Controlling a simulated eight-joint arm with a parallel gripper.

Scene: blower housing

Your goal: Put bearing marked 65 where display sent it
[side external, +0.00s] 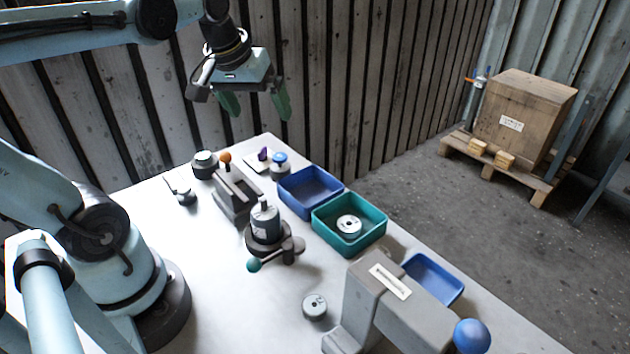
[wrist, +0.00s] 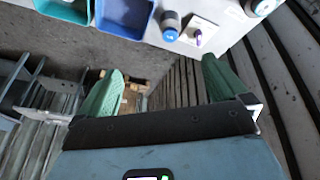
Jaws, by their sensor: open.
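My gripper (side external: 255,106) is open and empty, high above the far end of the table; its green fingers also show in the wrist view (wrist: 162,70). A round metal part with a pale top (side external: 349,225), like a bearing, lies in the teal bin (side external: 325,237). A similar grey round part (side external: 314,305) lies on the bare table near the front. No marking on either is legible, so I cannot tell which is 65.
Blue bins (side external: 297,205) (side external: 446,283) stand on either side of the teal bin. A grey machine with a blue knob (side external: 472,337), a press-like fixture (side external: 264,228) and an orange-knobbed block (side external: 235,190) stand up from the white table (side external: 210,285). A blue-topped cylinder (side external: 280,163) sits at the back.

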